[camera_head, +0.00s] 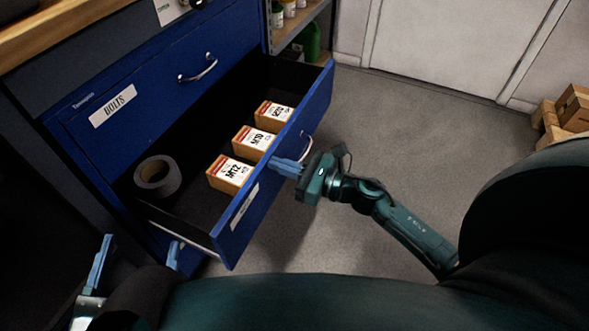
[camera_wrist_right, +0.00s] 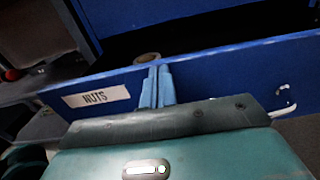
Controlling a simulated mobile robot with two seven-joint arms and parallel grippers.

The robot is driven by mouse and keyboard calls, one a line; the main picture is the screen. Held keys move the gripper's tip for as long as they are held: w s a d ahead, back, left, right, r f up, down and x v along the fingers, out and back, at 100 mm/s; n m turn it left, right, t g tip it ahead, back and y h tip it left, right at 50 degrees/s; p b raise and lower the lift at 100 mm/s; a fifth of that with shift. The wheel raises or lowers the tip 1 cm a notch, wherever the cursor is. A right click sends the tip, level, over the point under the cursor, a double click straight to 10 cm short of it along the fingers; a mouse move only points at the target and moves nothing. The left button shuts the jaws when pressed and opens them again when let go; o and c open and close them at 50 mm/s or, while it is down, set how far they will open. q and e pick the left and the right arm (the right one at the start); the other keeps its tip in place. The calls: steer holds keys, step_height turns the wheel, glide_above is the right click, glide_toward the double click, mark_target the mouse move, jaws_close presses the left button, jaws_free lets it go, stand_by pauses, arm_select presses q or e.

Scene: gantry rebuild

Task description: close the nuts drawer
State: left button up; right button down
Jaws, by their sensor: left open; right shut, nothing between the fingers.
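The nuts drawer (camera_head: 235,235) is blue and stands pulled out of the cabinet in the head view. Its front shows in the right wrist view (camera_wrist_right: 220,70), with a NUTS label (camera_wrist_right: 97,97) and a metal handle (camera_wrist_right: 284,110). My right gripper (camera_head: 276,164) is shut and empty. Its fingertips are at the outer face of the drawer front, between label and handle; I cannot tell whether they touch. My left gripper (camera_head: 140,250) is open and empty at the lower left, near the drawer's near side.
The open drawer holds a tape roll (camera_head: 158,176) and several small boxes (camera_head: 231,173). Above it is the shut bolts drawer (camera_head: 150,95). A shelf with bottles (camera_head: 308,40) stands beyond the cabinet. Cardboard boxes (camera_head: 572,105) lie at right. The grey floor (camera_head: 420,130) is clear.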

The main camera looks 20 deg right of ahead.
arm_select(q)
steer(key=b, duration=0.3)
steer(key=d+n+h+b, duration=0.1)
steer(key=b, duration=0.2)
steer(key=shift+w+d+r+t, duration=0.1)
steer(key=shift+w+r+t, duration=0.05)
steer(key=shift+r+t, duration=0.15)
arm_select(e)
steer(key=x, duration=2.2)
steer(key=shift+a, duration=0.25)
steer(key=shift+w+f, duration=0.1)
steer(key=shift+w, duration=0.05)
